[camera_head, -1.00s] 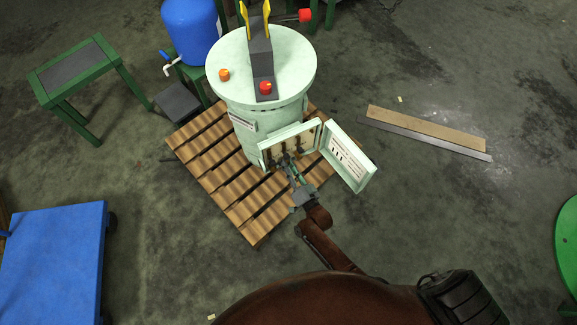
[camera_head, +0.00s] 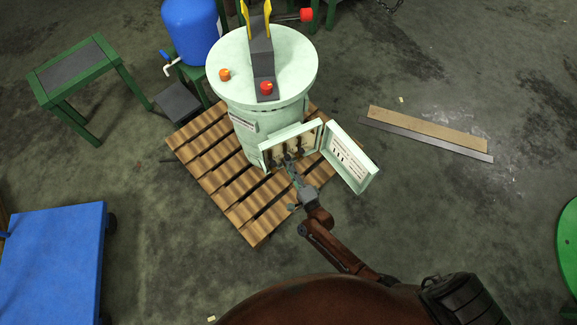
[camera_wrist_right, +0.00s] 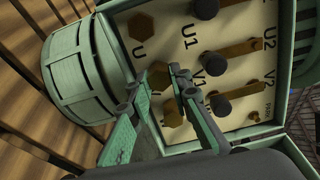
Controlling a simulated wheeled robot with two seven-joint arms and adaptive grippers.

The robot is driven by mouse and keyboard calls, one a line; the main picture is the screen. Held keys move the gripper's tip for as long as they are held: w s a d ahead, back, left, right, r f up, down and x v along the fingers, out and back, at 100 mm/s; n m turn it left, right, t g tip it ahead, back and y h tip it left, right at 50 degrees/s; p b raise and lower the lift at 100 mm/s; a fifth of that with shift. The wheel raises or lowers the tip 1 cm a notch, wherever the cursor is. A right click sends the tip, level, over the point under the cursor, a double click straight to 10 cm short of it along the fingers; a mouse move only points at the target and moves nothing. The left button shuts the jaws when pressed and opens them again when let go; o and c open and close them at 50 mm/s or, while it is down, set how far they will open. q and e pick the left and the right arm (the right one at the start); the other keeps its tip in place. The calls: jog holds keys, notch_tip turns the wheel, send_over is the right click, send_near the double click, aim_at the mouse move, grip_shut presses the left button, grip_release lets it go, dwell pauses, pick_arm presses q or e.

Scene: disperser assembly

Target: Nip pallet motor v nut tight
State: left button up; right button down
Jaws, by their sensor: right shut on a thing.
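The pallet motor's pale green terminal box (camera_head: 264,157) stands open low on the motor housing (camera_head: 262,120). In the right wrist view its cream board (camera_wrist_right: 222,25) carries brass hex nuts, dark round studs and brass link bars. The U nut (camera_wrist_right: 141,25) is clear of my fingers. The V nut (camera_wrist_right: 159,74) sits between the fingertips of my right gripper (camera_wrist_right: 161,82), which is shut on it; the gripper also shows in the head view (camera_head: 292,172). Another brass nut (camera_wrist_right: 172,112) shows between the fingers, nearer the palm. My left gripper is out of view.
The box's open door (camera_head: 350,158) juts out right of my right gripper. The motor stands on a slatted wooden pallet (camera_head: 213,172). A green-framed stand (camera_head: 75,70), a blue cart (camera_head: 50,262) and planks (camera_head: 425,130) lie farther off.

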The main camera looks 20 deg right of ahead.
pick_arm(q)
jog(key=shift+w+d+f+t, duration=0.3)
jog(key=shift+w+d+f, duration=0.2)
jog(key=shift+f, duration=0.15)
pick_arm(e)
jog(key=shift+f+m, duration=0.15)
jog(key=shift+m, duration=1.05)
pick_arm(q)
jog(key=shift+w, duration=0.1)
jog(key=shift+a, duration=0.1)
pick_arm(e)
jog(key=c, duration=1.8)
grip_release()
jog(key=shift+o, duration=0.2)
